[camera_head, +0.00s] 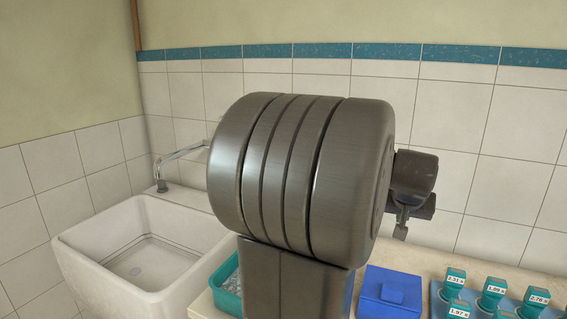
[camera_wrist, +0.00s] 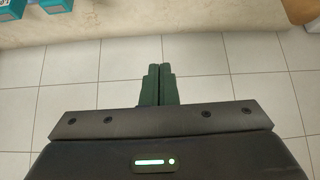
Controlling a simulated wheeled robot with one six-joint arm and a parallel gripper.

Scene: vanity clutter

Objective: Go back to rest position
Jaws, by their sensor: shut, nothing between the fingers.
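My gripper (camera_wrist: 157,68) is in the wrist view, with its two dark green fingers side by side and touching. Nothing is between them. It hangs over the white tiled floor, just short of the counter's front edge. In the head view a large grey cylindrical part of my arm fills the middle.
A white sink (camera_head: 75,255) with a metal faucet (camera_head: 180,158) stands at the left. On the beige counter (camera_head: 440,258) are a teal bin (camera_head: 229,290), a blue box (camera_head: 391,293) and several teal-capped labelled items (camera_head: 493,293). My arm hides part of the counter.

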